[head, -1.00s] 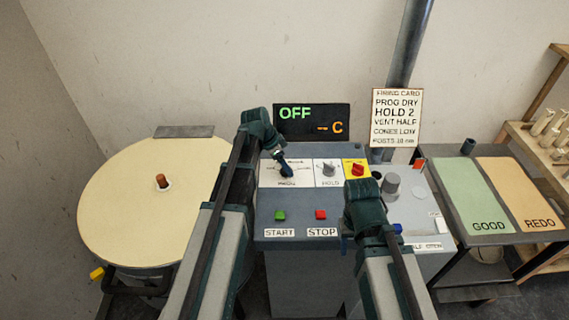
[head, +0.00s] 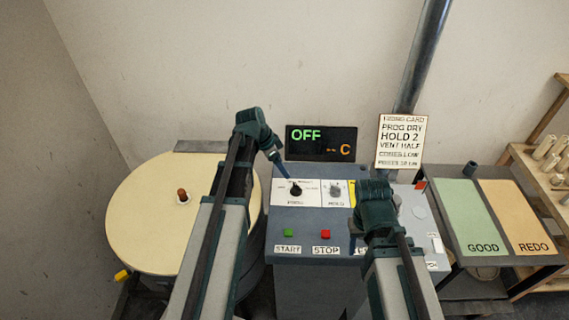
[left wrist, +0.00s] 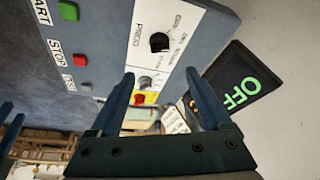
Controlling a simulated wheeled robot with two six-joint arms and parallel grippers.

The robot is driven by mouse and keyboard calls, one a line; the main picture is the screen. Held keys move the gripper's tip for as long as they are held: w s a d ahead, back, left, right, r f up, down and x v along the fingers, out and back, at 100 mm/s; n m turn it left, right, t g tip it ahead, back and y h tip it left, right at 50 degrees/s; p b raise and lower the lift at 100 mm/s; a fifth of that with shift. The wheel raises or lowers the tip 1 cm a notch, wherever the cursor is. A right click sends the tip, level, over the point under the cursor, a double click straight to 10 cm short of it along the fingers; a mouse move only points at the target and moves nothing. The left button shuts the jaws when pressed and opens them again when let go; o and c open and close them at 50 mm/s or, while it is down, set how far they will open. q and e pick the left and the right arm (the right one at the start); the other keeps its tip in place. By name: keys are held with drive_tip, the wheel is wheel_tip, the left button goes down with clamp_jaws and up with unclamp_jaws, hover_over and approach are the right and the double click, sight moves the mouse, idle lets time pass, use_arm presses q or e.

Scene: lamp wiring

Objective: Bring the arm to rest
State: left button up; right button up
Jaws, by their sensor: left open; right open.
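My left arm reaches over the control box (head: 300,225). Its gripper (head: 290,178) is close to the black PROG knob (head: 296,189) in the head view. In the left wrist view the two fingers of my left gripper (left wrist: 160,82) stand apart with nothing between them. The PROG knob (left wrist: 160,42) lies beyond the fingertips and apart from them. My right gripper (head: 356,222) is over the right part of the control box. Its fingers are mostly hidden behind its own wrist, and I see nothing held. The right arm hides part of the panel, including most of the yellow plate.
A display (head: 321,143) reads OFF. A firing card (head: 402,141) stands behind the box. Green START (head: 289,233) and red STOP (head: 326,234) buttons are on the front. A round cream lid (head: 150,225) is at left, GOOD (head: 468,215) and REDO (head: 515,212) mats at right.

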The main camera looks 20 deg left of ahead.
idle(0.5)
use_arm(q)
drive_tip(key=s+d+f+n+g+y+b, duration=0.1)
drive_tip(key=s+d+f+n+b, duration=0.1)
drive_tip(key=s+d+f+b, duration=0.1)
drive_tip(key=s+d+f+n+g+y+b, duration=0.1)
drive_tip(key=s+d+f+b, duration=0.3)
drive_tip(key=s+d, duration=0.4)
drive_tip(key=s+d+f+n+g+y+b, duration=0.1)
drive_tip(key=s+d+f+n+y+b, duration=0.1)
drive_tip(key=s+d, duration=0.4)
drive_tip(key=shift+s+d+f+n+y+b, duration=0.15)
drive_tip(key=shift+s+f+n+b, duration=0.2)
drive_tip(key=shift+s+f, duration=0.4)
drive_tip(key=shift+s+d+f+n+y+b, duration=0.15)
drive_tip(key=shift+s+f+b, duration=0.25)
drive_tip(key=shift+s+f, duration=0.35)
drive_tip(key=shift+s+r, duration=0.1)
drive_tip(key=shift+s, duration=0.25)
